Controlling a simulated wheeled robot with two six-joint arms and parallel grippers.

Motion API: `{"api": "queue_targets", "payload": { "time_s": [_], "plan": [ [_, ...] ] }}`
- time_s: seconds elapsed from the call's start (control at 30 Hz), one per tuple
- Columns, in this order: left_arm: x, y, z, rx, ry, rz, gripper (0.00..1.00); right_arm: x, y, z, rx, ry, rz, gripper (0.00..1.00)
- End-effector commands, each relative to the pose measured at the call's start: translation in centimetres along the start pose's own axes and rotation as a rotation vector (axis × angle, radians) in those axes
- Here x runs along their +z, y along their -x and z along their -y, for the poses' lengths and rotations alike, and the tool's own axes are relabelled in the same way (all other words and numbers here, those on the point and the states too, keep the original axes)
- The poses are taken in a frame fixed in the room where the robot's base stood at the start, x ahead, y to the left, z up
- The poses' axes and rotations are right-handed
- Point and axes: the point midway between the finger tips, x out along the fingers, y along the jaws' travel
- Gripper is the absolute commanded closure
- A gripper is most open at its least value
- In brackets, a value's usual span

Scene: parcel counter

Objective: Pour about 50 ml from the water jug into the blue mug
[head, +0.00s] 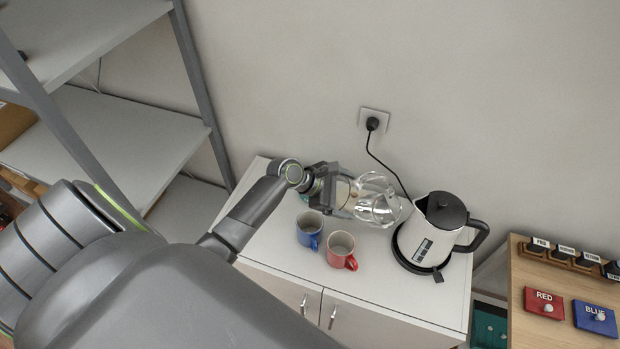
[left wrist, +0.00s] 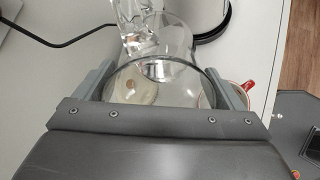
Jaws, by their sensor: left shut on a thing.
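The clear glass water jug (head: 379,203) is on the white cabinet side, between the mugs and the kettle in the head view. My left gripper (head: 346,191) is shut on it, and the jug fills the left wrist view (left wrist: 165,72) between the two fingers (left wrist: 165,92). The jug looks tilted, but whether it touches the cabinet top I cannot tell. The blue mug (head: 308,232) stands upright on the cabinet, below and left of the jug in the picture. The water level in the jug is unclear. My right gripper is not in view.
A red mug (head: 341,252) stands right of the blue mug, close to it. A white and black kettle (head: 428,236) stands right of the jug, its cord running to a wall socket (head: 374,121). The white cabinet top (head: 285,254) has free room at its front. A grey shelf (head: 128,133) stands at left.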

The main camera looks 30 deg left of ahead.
Motion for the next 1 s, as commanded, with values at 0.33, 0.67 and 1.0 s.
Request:
{"api": "queue_targets", "payload": {
  "time_s": [0.33,0.67,1.0],
  "plan": [
    [-1.6,-0.7,0.6,0.058,0.004,0.134,0.81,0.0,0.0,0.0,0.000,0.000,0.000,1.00],
    [-3.7,-1.7,1.5,0.111,-0.003,0.261,0.81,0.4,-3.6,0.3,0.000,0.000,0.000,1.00],
    [-3.9,-0.8,1.6,0.153,-0.003,0.364,0.81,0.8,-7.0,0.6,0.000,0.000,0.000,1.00]
  ]
}}
